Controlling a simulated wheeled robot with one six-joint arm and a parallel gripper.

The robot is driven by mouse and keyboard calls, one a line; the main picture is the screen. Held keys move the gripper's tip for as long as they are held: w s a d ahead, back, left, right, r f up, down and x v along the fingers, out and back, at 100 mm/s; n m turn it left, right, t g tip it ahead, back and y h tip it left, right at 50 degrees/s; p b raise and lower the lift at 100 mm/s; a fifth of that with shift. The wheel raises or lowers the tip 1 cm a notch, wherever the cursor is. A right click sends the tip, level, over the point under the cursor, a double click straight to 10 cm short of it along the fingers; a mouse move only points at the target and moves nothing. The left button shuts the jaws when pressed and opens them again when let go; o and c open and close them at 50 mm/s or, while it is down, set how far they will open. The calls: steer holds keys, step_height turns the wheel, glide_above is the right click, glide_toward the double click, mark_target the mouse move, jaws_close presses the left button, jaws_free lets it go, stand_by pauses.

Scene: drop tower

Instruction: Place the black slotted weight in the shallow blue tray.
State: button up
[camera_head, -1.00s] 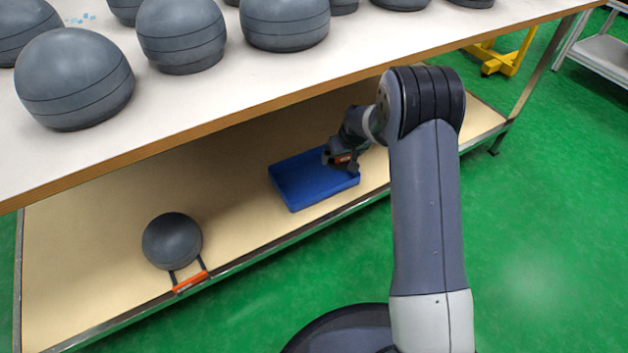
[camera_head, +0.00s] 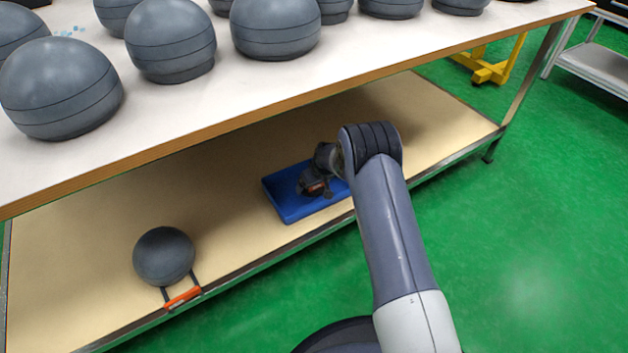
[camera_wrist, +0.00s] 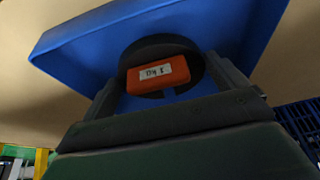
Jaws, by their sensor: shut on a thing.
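The black slotted weight (camera_wrist: 150,47) is a dark round disc in the wrist view, with an orange labelled block (camera_wrist: 158,74) in front of it. My gripper (camera_wrist: 168,72) is shut on the weight, one finger at each side. In the head view my gripper (camera_head: 316,186) is over the shallow blue tray (camera_head: 288,211). The tray (camera_wrist: 80,45) also fills the background behind the weight in the wrist view. I cannot tell whether the weight touches the tray floor. My wrist hides part of the tray in the head view.
The tray is on the beige lower shelf (camera_head: 225,225), under a white tabletop (camera_head: 200,110) holding several grey domes. A grey ball with an orange handle (camera_head: 163,257) is at the shelf's front left. Shelf space between ball and tray is clear.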

mark_target(315, 199)
steer(key=shift+w+f+b, duration=0.1)
steer(key=shift+f+b, duration=0.8)
steer(key=shift+f, duration=1.4)
steer(key=shift+f, duration=0.2)
steer(key=o, duration=1.6)
steer(key=p+v, duration=0.4)
steer(key=v, duration=0.8)
steer(key=shift+r, duration=0.1)
